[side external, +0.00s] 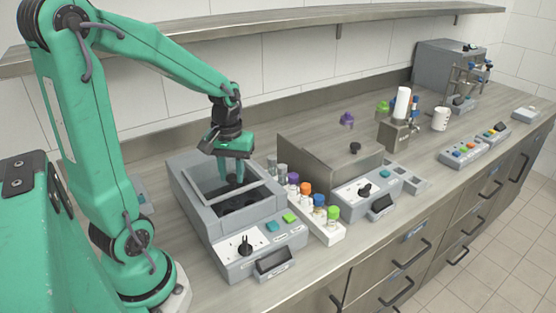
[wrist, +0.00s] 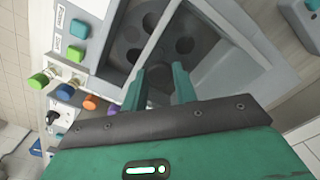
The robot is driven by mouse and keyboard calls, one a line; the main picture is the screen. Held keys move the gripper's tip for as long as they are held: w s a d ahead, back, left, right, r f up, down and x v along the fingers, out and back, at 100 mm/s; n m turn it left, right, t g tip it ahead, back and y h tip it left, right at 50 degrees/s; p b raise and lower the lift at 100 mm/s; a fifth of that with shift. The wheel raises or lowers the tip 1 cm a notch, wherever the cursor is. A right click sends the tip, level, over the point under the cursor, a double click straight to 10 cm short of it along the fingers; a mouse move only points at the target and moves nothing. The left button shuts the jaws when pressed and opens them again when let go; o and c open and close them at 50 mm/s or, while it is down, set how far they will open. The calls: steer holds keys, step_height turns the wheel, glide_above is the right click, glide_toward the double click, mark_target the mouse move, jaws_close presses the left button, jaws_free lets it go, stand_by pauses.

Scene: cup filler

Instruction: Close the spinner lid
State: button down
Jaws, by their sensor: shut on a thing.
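The spinner (side external: 262,243) is a grey box with an open top well at the left of the bench in the side view. Inside its well is a dark rotor (wrist: 128,48) with round holes, seen in the wrist view. The spinner lid (wrist: 152,42) is a grey frame around a clear pane, lying across part of the well, which leaves the strip nearer the control panel uncovered. The exact contact is hidden between the fingers.
Bottles with coloured caps (side external: 306,188) stand in a white rack just right of the spinner. A steel-covered machine (side external: 312,156) stands beyond them. The spinner's panel has a black knob (side external: 245,246) and coloured buttons. Open bench lies in front of the machine.

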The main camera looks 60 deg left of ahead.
steer(key=shift+w+d+r, duration=0.1)
steer(key=shift+w+d, duration=0.05)
steer(key=shift+d, duration=3.05)
steer(key=c, duration=1.1)
jaws_free()
step_height(320, 180, up, 8)
